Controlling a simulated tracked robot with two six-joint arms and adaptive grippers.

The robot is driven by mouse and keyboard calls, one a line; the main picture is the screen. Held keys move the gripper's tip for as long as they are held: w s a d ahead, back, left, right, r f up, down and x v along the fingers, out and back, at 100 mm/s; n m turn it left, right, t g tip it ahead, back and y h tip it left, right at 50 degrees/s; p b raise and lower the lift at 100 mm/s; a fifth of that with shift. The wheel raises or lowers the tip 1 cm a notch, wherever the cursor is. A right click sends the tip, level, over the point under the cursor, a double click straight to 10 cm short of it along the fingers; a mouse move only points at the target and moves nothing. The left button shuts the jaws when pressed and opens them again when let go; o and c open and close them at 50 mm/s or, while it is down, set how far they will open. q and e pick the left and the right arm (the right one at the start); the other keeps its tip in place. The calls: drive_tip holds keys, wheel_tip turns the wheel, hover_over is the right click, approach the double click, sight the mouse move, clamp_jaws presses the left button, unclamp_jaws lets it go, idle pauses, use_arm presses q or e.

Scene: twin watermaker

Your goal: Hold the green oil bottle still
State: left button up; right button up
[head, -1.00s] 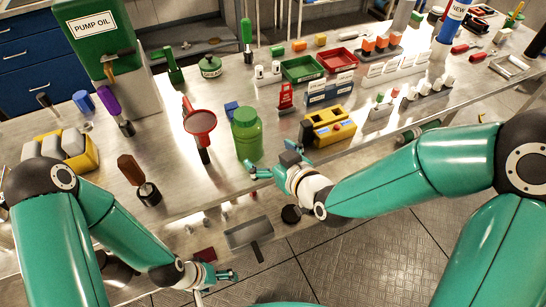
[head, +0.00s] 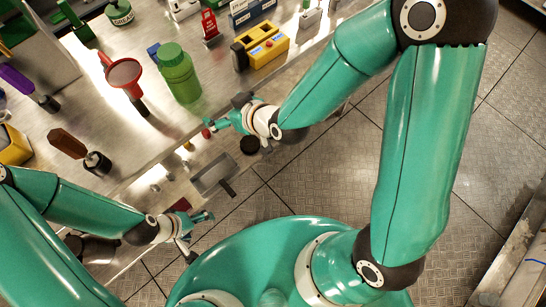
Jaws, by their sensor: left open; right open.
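The green oil bottle (head: 179,77) stands upright on the metal bench near its front edge, with its green cap on top. My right gripper (head: 213,124) is open and empty, in front of and just right of the bottle's base, apart from it. My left gripper (head: 203,228) is open and empty, well below the bottle in the picture, off the bench's front edge. Nothing covers the bottle.
Tiled floor is at right.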

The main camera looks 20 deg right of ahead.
drive_tip(key=s+d+f+m+g, duration=0.2)
drive_tip(key=s+f+m+g, duration=0.1)
drive_tip(key=s+f, duration=0.6)
drive_tip(key=s+d+f+m+g+h, duration=0.1)
drive_tip(key=s+d+f+m+g, duration=0.2)
drive_tip(key=f, duration=1)
drive_tip(key=s+g, duration=0.3)
drive_tip(key=s, duration=0.2)
drive_tip(key=shift+s+d+f, duration=0.3)
drive_tip(key=shift+s+d, duration=0.05)
